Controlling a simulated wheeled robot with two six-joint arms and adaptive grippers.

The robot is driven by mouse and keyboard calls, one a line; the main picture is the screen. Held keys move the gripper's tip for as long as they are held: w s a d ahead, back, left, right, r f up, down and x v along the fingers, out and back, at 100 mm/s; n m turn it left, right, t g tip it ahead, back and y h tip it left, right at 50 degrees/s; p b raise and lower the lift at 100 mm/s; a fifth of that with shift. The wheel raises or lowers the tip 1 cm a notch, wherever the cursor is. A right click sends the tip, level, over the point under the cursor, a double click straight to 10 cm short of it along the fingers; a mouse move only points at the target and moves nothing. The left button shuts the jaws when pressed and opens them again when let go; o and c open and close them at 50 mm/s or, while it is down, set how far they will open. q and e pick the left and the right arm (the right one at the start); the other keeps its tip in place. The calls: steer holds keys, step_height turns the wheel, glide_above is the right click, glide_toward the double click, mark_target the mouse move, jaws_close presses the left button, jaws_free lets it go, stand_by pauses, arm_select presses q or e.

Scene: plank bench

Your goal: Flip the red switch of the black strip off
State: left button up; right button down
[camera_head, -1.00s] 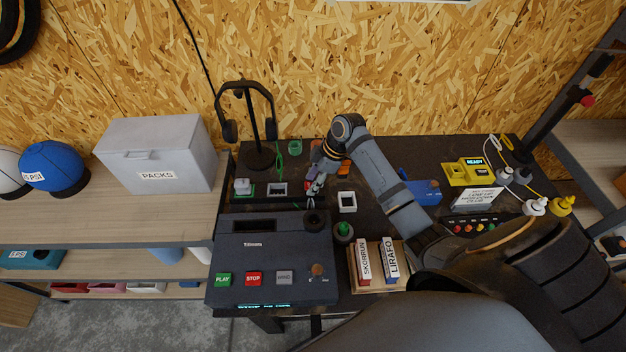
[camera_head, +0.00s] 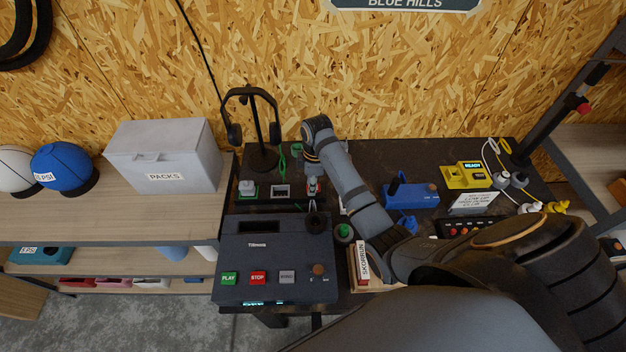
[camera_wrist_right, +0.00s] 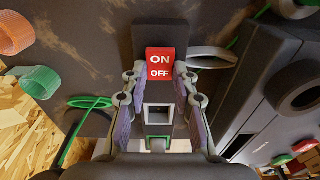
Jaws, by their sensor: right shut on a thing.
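The black strip (camera_head: 262,205) lies across the bench behind the dark deck, with a socket and a plug with green on it. In the right wrist view the strip (camera_wrist_right: 160,38) runs away from me. Its red switch (camera_wrist_right: 159,64) faces me, with white ON on the upper half and OFF on the lower half. I cannot tell which half is pressed in. My right gripper (camera_wrist_right: 157,82) has one finger on each side of the strip by the switch, shut on the strip. In the head view the right gripper (camera_head: 313,187) covers much of the strip's right end. My left gripper is out of view.
The dark deck (camera_head: 275,250) with PLAY and STOP buttons stands in front of the strip. A headphone stand (camera_head: 262,155) is behind it. A green cup (camera_wrist_right: 40,80) and an orange cup (camera_wrist_right: 14,33) show beside the strip. A blue device (camera_head: 412,195) lies to the right.

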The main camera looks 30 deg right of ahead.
steer(key=c, duration=1)
jaws_free()
steer(key=shift+c, duration=0.2)
step_height(320, 180, up, 8)
steer(key=shift+d+f, duration=0.2)
steer(key=shift+s, duration=0.1)
